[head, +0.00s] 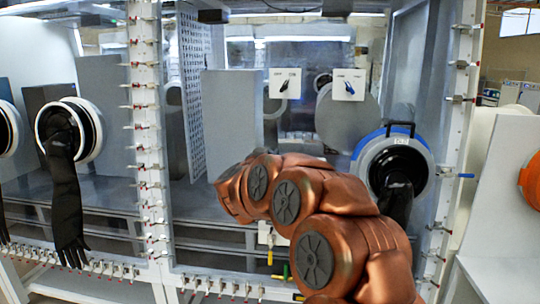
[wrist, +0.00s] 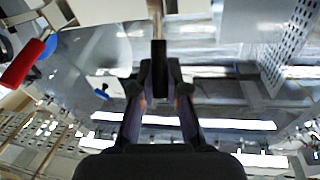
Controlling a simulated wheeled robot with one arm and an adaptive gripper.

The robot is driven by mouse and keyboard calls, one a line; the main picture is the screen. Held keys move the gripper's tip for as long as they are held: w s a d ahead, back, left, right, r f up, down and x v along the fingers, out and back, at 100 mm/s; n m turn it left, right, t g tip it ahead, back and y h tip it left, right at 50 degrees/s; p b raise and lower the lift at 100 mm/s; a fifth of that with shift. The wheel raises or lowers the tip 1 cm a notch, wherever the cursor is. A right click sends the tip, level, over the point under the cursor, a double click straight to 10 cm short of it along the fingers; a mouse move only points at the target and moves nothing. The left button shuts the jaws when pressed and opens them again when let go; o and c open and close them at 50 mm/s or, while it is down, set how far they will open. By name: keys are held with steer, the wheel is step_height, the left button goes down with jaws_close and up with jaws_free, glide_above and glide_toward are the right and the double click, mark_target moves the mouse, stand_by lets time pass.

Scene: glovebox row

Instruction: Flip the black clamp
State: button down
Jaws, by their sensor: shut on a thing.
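In the wrist view, the black clamp (wrist: 160,84) shows as a black handle on a narrow tan metal bar. The handle lies between the two fingertips of my gripper (wrist: 160,88), and the gripper is shut on it. The bar runs from the handle to the top of the picture, where it meets a dark part. How the clamp is fixed there cannot be told. In the head view, my copper arm hides both my gripper and the black clamp.
In the wrist view, a red-handled clamp (wrist: 28,62) is at the left. In the head view, clamps line the glovebox frame, one with a blue handle (head: 466,175) at right. A blue-rimmed glove port (head: 430,160) stands close behind my arm. A black glove (head: 66,200) hangs at left.

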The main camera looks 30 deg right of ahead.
steer(key=shift+f+b, duration=0.2)
steer(key=shift+b, duration=0.2)
steer(key=b, duration=0.3)
steer(key=shift+s+a+f+t+h, duration=0.2)
steer(key=shift+f+t+h, duration=0.1)
steer(key=shift+f+h, duration=0.1)
steer(key=f+t+h+b, duration=0.1)
steer(key=h+b, duration=0.1)
steer(key=b, duration=0.3)
steer(key=s+a+m+t+h+b, duration=0.1)
steer(key=h+b, duration=0.1)
steer(key=b, duration=0.4)
steer(key=f+m+t+h+b, duration=0.1)
steer(key=h+b, duration=0.1)
steer(key=b, duration=0.3)
steer(key=shift+s+a+f, duration=0.25)
steer(key=shift+s+f, duration=0.05)
steer(key=shift+f, duration=0.05)
steer(key=shift+m+t+h+b, duration=0.3)
steer(key=shift+h+b, duration=0.1)
steer(key=c, duration=1.2)
jaws_free()
steer(key=shift+o, duration=0.2)
